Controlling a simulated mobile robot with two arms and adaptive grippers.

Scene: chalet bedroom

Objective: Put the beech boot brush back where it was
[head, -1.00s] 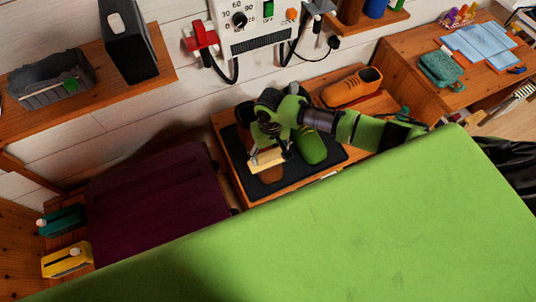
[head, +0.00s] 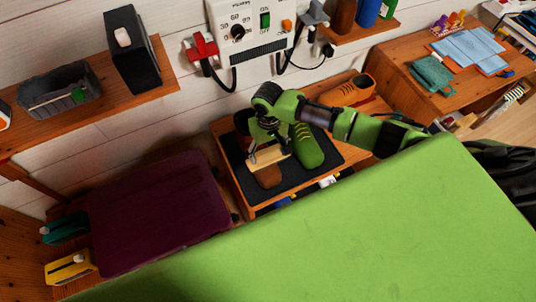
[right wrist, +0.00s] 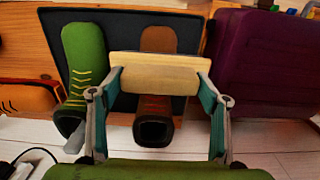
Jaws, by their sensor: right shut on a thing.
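The beech boot brush (head: 267,159) is a pale wooden block. My right gripper (head: 262,150) is shut on it and holds it over the brown boot (head: 268,178) on the dark mat (head: 327,151). In the right wrist view the brush (right wrist: 155,72) lies crosswise between the two fingers of the gripper (right wrist: 155,85) and hides the middle of the brown boot (right wrist: 155,104). I cannot tell whether brush and boot touch. A green boot (head: 308,149) lies beside the brown one on the mat. My left gripper is not in view.
A maroon case (head: 158,208) stands left of the mat. An orange shoe (head: 350,89) sits on the wood at the right. A wall shelf at the left holds a grey basket (head: 60,92) and a black box (head: 132,50). A control panel (head: 250,32) hangs on the wall.

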